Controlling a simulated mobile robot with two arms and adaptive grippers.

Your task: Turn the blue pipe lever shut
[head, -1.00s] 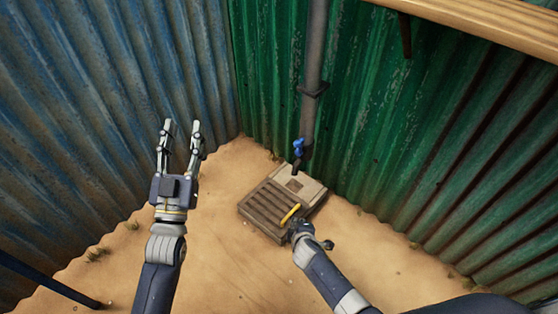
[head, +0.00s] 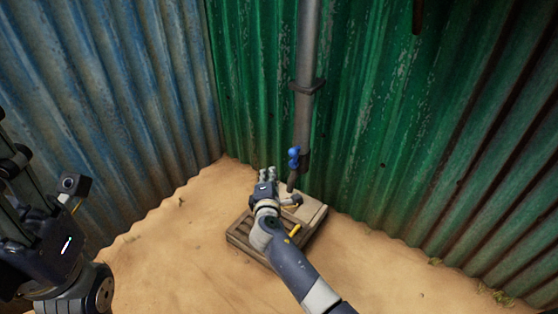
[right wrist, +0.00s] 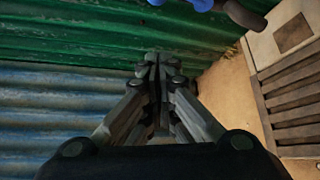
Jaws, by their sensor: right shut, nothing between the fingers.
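The blue lever (head: 294,157) sits on the lower end of a grey upright pipe (head: 307,80), above its short dark spout (head: 293,182). It looks roughly upright in the head view, but it is too small to tell its setting. My right gripper (head: 267,173) is a little left of and below the lever in the picture, apart from it. Its fingers (right wrist: 155,75) are together and empty in the right wrist view, where blue lever parts (right wrist: 198,4) are cut off at the top edge. My left gripper (head: 15,165) is partly cut off at the left edge.
A drain box with a slatted grate (head: 240,236) lies on the sand below the spout. A green corrugated wall (head: 400,120) stands behind the pipe, and a blue corrugated wall (head: 110,100) is on the left. The sand (head: 180,255) left of the drain is clear.

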